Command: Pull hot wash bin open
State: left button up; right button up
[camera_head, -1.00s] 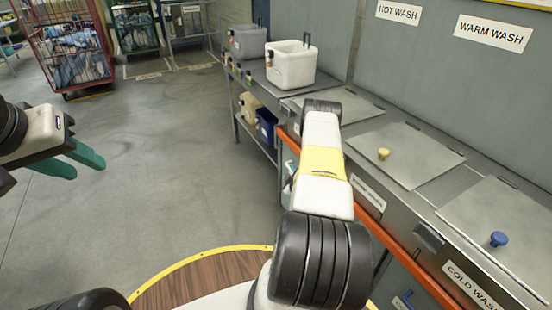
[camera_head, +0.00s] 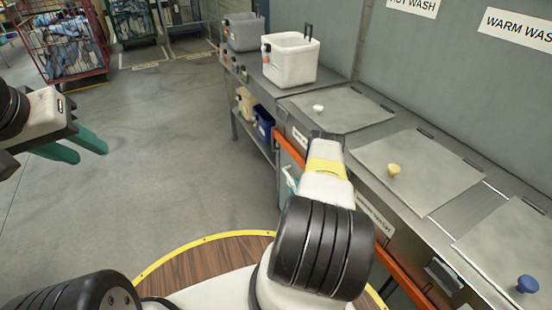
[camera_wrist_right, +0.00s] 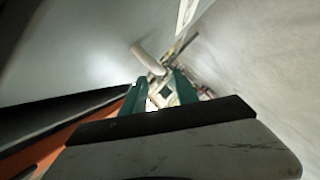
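The hot wash bin shows in the head view as a grey metal lid (camera_head: 340,107) with a white knob (camera_head: 318,108), flat on the counter below the cut-off HOT WASH sign (camera_head: 412,6). Its front is partly hidden by my right arm. My right gripper (camera_wrist_right: 160,90) has teal fingers spread apart, beside the bin fronts. A pale bar-like handle (camera_wrist_right: 147,58) stands out from a grey surface just beyond the fingertips; I cannot tell whether they touch. My left gripper (camera_head: 75,145) is open and empty over the floor, far from the counter.
The warm wash lid (camera_head: 420,170) with a yellow knob and a blue-knobbed lid (camera_head: 510,245) lie nearer along the counter. An orange rail (camera_head: 400,280) runs along its front. A white tub (camera_head: 290,60) stands beyond. The floor (camera_head: 170,130) at left is clear.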

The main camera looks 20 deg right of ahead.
aim_at(292, 182)
jog(key=x, duration=0.6)
jog(key=shift+w+d+f, duration=0.1)
jog(key=shift+w, duration=0.25)
grip_shut()
dwell(1.1)
